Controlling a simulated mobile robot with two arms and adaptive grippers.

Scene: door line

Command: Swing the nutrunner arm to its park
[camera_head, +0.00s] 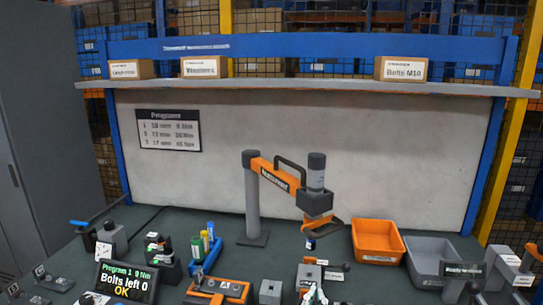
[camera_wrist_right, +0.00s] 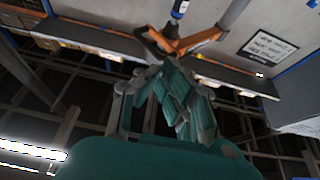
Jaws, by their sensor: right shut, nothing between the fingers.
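The nutrunner arm (camera_head: 275,176) is an orange link on a grey post (camera_head: 253,205) near the middle of the bench. It points right, with a black handle (camera_head: 291,166) on top. The grey nutrunner (camera_head: 316,180) hangs upright at its end, with an orange bracket (camera_head: 320,226) below. The orange link also shows at the top of the right wrist view (camera_wrist_right: 200,39). My left gripper is not in view.
A screen (camera_head: 127,281) reads "Bolts left 0 OK". An orange bin (camera_head: 378,249) and a grey bin (camera_head: 430,264) stand right of the nutrunner. A shelf with boxes (camera_head: 300,86) spans the back. The bench behind the arm looks clear.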

